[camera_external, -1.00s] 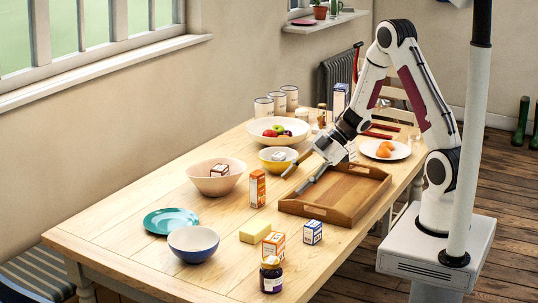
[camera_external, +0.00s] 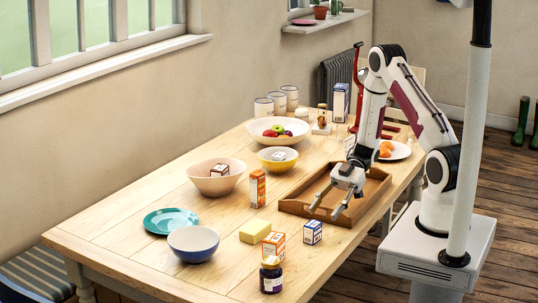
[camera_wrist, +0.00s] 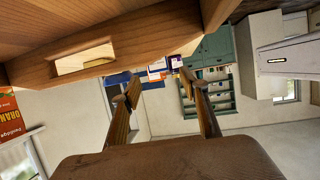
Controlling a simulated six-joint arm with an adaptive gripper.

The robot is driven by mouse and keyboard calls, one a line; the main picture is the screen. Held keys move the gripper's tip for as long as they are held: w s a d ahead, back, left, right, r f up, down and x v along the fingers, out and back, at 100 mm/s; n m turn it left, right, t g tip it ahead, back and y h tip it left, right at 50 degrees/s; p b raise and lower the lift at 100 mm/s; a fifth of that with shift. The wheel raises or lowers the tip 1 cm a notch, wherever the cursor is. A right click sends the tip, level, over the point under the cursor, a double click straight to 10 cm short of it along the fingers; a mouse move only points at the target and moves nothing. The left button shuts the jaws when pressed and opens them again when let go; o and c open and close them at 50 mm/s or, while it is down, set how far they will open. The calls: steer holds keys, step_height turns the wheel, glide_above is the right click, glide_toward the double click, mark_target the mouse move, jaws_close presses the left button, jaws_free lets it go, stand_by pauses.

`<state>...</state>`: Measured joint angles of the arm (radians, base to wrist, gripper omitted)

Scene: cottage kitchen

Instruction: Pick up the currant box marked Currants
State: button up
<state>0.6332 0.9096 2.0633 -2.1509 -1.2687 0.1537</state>
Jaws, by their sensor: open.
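No label reading Currants can be made out, so I cannot tell which box is the currant box. A small blue-and-white box (camera_external: 312,232) stands upright on the table near the tray's front corner. An orange-and-white box (camera_external: 274,245) stands left of it, and a taller orange box (camera_external: 257,188) stands further back. Small boxes lie in the pink bowl (camera_external: 205,186) and the yellow bowl (camera_external: 270,166). My gripper (camera_external: 325,211) is open and empty above the tray's front-left part, behind the blue-and-white box. Its two fingers also show apart in the wrist view (camera_wrist: 160,82).
The wooden tray (camera_external: 294,207) lies under my gripper. A dark jar (camera_external: 271,276), a yellow block (camera_external: 255,231) and a blue bowl (camera_external: 193,245) stand near the front. A plate with orange fruit (camera_external: 399,153) is behind my arm. A tall blue-and-white box (camera_external: 341,103) stands at the back.

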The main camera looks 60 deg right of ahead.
mark_target(313, 223)
steer(key=shift+x, duration=1.35)
steer(key=shift+r+x, duration=0.15)
steer(key=shift+x, duration=1.15)
steer(key=shift+r+x, duration=0.1)
steer(key=shift+x, duration=1.2)
steer(key=shift+c, duration=0.3)
steer(key=c, duration=1.1)
